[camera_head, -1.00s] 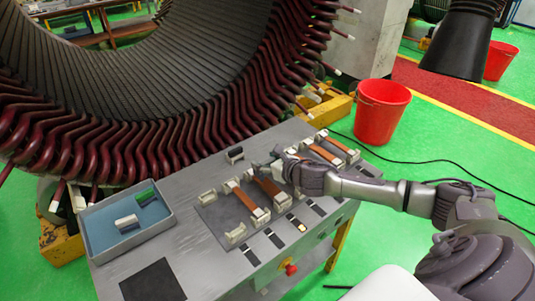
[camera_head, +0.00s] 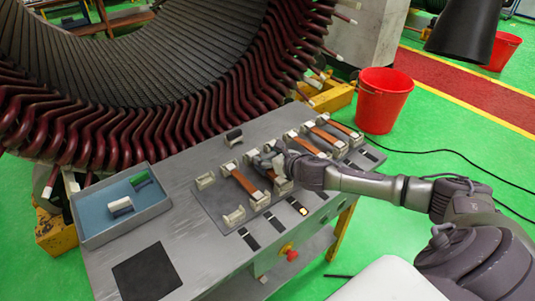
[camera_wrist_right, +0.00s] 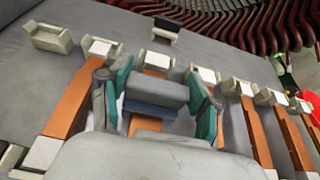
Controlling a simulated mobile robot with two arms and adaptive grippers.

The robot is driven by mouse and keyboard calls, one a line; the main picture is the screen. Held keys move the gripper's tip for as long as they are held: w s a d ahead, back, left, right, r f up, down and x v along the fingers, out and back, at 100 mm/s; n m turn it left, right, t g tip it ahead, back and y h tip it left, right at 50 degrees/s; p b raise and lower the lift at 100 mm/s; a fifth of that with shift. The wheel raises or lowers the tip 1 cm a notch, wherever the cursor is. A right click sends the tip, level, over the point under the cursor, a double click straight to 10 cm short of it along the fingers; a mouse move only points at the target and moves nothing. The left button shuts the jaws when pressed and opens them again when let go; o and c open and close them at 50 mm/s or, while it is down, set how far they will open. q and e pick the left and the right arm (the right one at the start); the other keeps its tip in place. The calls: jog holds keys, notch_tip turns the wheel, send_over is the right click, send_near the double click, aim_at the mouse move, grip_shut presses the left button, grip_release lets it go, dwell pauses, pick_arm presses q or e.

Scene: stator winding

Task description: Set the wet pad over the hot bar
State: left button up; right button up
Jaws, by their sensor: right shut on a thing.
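My right gripper (camera_head: 272,160) is shut on a grey-white pad with a blue underside, which shows between its teal-lined fingers in the wrist view (camera_wrist_right: 157,92). The pad is above a copper bar (camera_wrist_right: 150,124) in the row of bars; whether it touches the bar I cannot tell. In the head view my gripper hides most of this bar. Another copper bar (camera_head: 243,180) lies to its left in pale end holders. A white pad (camera_head: 120,207) and a green-topped pad (camera_head: 140,179) are in the tray. My left gripper is not in view.
The blue-floored tray (camera_head: 85,238) stands at the table's left. A row of dark indicator plates runs along the front; one (camera_head: 303,210) glows yellow. A small black block (camera_head: 233,138) is behind the bars. The wound stator (camera_head: 150,130) rises behind the table.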

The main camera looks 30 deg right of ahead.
jog(key=shift+f, duration=0.25)
jog(key=o, duration=1.2)
jog(key=shift+o, duration=0.2)
jog(key=shift+s, duration=0.1)
jog(key=v, duration=1.1)
jog(key=shift+s+r, duration=0.15)
jog(key=shift+s, duration=0.25)
